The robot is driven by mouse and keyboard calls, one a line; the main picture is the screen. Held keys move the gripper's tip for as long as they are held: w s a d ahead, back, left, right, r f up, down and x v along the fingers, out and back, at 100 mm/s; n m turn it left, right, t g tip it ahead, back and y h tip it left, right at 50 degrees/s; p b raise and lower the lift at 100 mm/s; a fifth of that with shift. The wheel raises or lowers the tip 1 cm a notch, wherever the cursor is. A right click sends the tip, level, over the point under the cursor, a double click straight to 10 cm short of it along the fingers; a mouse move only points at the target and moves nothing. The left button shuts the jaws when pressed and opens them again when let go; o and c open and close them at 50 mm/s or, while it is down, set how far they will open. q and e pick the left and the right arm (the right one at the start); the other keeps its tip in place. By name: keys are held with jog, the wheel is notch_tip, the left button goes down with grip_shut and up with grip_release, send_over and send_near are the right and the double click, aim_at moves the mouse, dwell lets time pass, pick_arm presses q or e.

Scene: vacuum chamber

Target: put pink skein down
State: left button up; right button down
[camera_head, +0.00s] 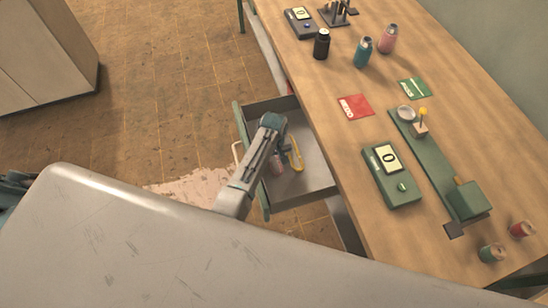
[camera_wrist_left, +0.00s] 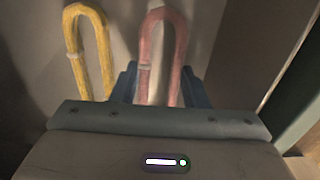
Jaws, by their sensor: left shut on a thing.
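The pink skein (camera_wrist_left: 160,50) is a looped bundle with a pale band, between the blue fingers of my left gripper (camera_wrist_left: 160,88), which is shut on it. In the head view the pink skein (camera_head: 277,166) shows partly below my left gripper (camera_head: 275,150), inside the open drawer (camera_head: 313,180). A yellow skein (camera_wrist_left: 88,45) lies to the left of the pink one in the wrist view and apart from it. In the head view the yellow skein (camera_head: 296,155) is just right of my gripper. Whether the pink skein touches the drawer floor is unclear. My right gripper does not show.
The drawer's walls stand close around my left gripper. The wooden workbench (camera_head: 455,115) beside it holds a red card (camera_head: 355,106), a green instrument (camera_head: 391,178), a long green fixture (camera_head: 437,160), bottles (camera_head: 362,52) and spools (camera_head: 492,253). The drawer's right part is bare.

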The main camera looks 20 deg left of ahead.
aim_at(273, 164)
pick_arm(q)
jog(key=shift+f, duration=0.7)
jog(key=o, duration=1)
notch_tip(273, 164, up, 12)
jog(key=b, duration=0.1)
jog(key=shift+r, duration=0.1)
